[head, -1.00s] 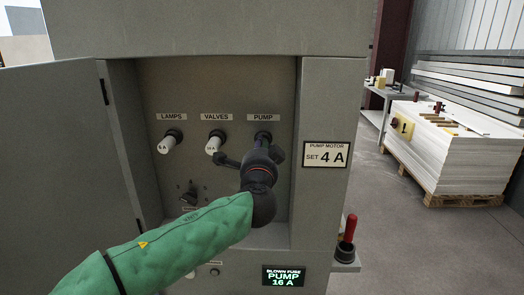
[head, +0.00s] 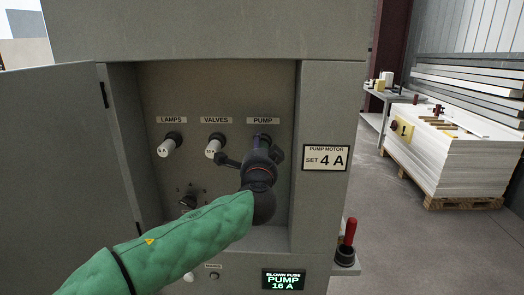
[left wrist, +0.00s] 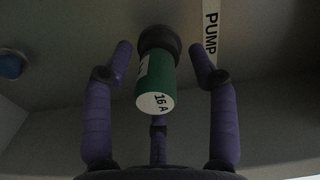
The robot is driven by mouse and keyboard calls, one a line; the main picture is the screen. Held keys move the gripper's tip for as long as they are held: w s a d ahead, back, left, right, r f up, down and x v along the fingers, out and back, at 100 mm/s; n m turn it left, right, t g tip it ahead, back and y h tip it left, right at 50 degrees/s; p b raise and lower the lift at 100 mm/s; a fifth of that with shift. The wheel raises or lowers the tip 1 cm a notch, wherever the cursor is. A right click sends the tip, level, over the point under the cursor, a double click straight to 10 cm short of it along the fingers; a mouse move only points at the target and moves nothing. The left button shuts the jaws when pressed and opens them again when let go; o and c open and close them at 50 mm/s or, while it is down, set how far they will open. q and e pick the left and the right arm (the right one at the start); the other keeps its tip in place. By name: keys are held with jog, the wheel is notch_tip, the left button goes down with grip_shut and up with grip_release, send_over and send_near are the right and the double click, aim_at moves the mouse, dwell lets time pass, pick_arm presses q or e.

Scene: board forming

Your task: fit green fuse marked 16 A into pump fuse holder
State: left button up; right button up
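The green fuse (left wrist: 156,85), with 16 A on its white end, stands out from the dark round pump fuse holder (left wrist: 160,40) in the left wrist view. Its far end meets the holder; how deep it sits is hidden. In the head view the holder (head: 262,137) is under the PUMP label, and my gripper hides the fuse. My left gripper (left wrist: 162,50) is open, its purple fingers spread on both sides of the fuse with gaps. A further finger is below the fuse. The left gripper (head: 250,157) also shows in the head view. My right gripper is not in view.
White fuses sit in the lamps holder (head: 169,144) and valves holder (head: 214,145). A rotary switch (head: 188,202) is below. The cabinet door (head: 70,160) stands open at left. A display (head: 284,279) reads blown fuse, pump, 16 A. A red-handled tool (head: 348,238) stands at right.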

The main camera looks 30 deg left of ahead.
pick_arm(q)
jog(key=shift+s+d, duration=0.1)
jog(key=v, duration=1.1)
jog(key=shift+s+d, duration=0.25)
jog(key=shift+s, duration=0.1)
jog(key=shift+f, duration=0.1)
